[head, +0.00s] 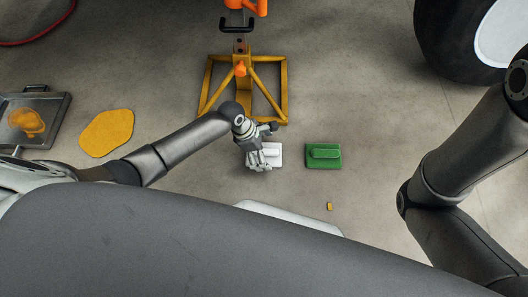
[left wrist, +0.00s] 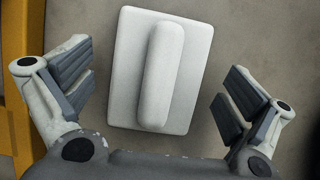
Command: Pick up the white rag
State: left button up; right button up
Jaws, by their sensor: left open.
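The white rag (head: 274,158) lies on the concrete floor in front of the yellow stand. In the left wrist view it is a flat white rectangle with a raised rounded ridge (left wrist: 161,75) along its middle. My left gripper (head: 262,166) is directly over the rag and hides part of it in the head view. In the left wrist view its fingers (left wrist: 158,95) are spread wide, one on each side of the rag, and nothing is between them in their grip. My right arm shows at the right of the head view, but its gripper is out of frame.
A green rag (head: 323,156) of like shape lies just right of the white one. The yellow stand (head: 243,88) is close behind. An orange-yellow patch (head: 107,132) and a grey tray (head: 57,117) are at left. A large wheel (head: 458,45) stands back right. A small orange piece (head: 330,206) lies nearer.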

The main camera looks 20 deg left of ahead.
pick_arm(q)
jog(key=shift+f, duration=0.15)
dwell(0.4)
jog(key=c, duration=1)
